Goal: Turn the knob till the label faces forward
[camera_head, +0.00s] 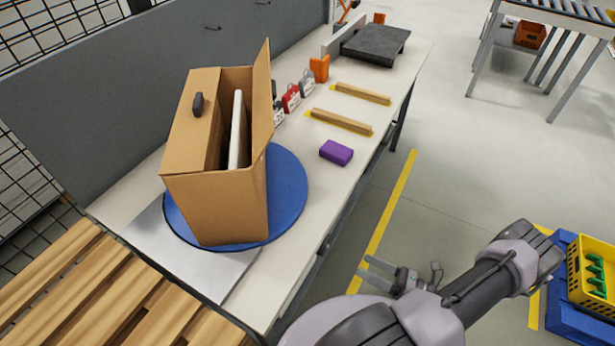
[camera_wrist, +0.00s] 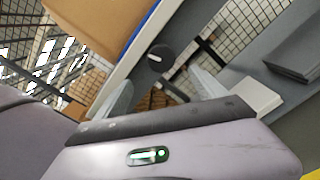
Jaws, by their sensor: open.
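A cardboard box (camera_head: 215,205) with raised flaps stands on a blue round turntable (camera_head: 288,190) on the bench. A dark, rounded piece (camera_head: 197,105) is on the box, and a white flat item (camera_head: 236,130) stands inside it. In the wrist view, a dark round knob (camera_wrist: 160,57) with a small light mark sits by the bench's front edge. The knob is hidden in the head view. I can make out no label on the box. My gripper (camera_head: 364,268) is open and empty, off the bench's front side. In the wrist view, the knob appears between and beyond its fingertips (camera_wrist: 161,80).
The bench (camera_head: 308,215) also carries a purple block (camera_head: 336,152), two wooden strips (camera_head: 342,122), red and grey padlock-like items and a dark slab (camera_head: 375,45). A wooden pallet (camera_head: 70,290) is at lower left. A yellow crate (camera_head: 590,270) stands at right. Floor beside the bench is open.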

